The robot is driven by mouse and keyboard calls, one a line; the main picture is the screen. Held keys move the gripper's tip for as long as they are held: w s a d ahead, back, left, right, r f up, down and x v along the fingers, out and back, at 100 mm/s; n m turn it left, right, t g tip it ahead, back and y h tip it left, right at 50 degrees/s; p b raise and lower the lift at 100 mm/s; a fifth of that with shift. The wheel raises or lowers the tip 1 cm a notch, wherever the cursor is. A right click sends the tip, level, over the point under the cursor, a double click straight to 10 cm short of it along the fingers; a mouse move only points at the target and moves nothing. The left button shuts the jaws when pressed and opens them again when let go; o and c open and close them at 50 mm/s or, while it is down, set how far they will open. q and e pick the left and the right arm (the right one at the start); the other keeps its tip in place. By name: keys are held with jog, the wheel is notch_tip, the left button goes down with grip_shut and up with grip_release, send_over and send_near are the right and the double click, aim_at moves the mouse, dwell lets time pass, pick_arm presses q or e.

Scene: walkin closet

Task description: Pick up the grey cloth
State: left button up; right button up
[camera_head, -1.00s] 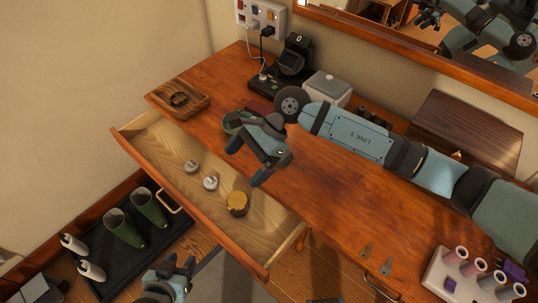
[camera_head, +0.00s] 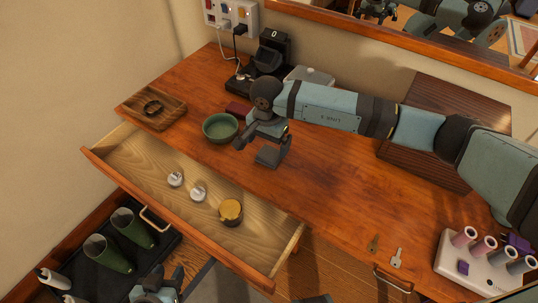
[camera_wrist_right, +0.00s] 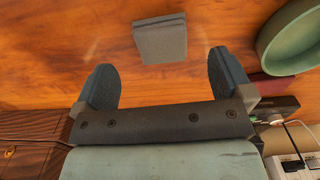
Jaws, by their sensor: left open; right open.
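The grey cloth (camera_wrist_right: 160,40) is a small folded square lying on the wooden counter, just ahead of and between the fingertips in the right wrist view. In the head view the cloth (camera_head: 268,156) shows as a dark grey patch under the right gripper. My right gripper (camera_head: 261,144) is open and empty above the counter, pointing down at the cloth; it also shows in the right wrist view (camera_wrist_right: 163,82), apart from the cloth. My left gripper (camera_head: 160,284) is open at the bottom edge, low in front of the open drawer, partly cut off.
A green bowl (camera_head: 220,128) stands left of the right gripper, with a dark red item (camera_head: 238,108) behind it. The open drawer (camera_head: 150,170) holds two small silvery items and a gold-lidded jar (camera_head: 231,211). A wooden box (camera_head: 440,125) and spool rack (camera_head: 470,268) are right. Mid-counter is clear.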

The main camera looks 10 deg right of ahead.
aim_at(268, 153)
jog(key=shift+w+d+f, duration=0.1)
jog(key=shift+w+f, duration=0.05)
jog(key=shift+f, duration=1.2)
jog(key=shift+w+d+f, duration=0.1)
jog(key=shift+w+f, duration=0.05)
jog(key=shift+f, duration=1.15)
jog(key=c, duration=1)
jog(key=shift+r, duration=0.1)
notch_tip(268, 153, up, 20)
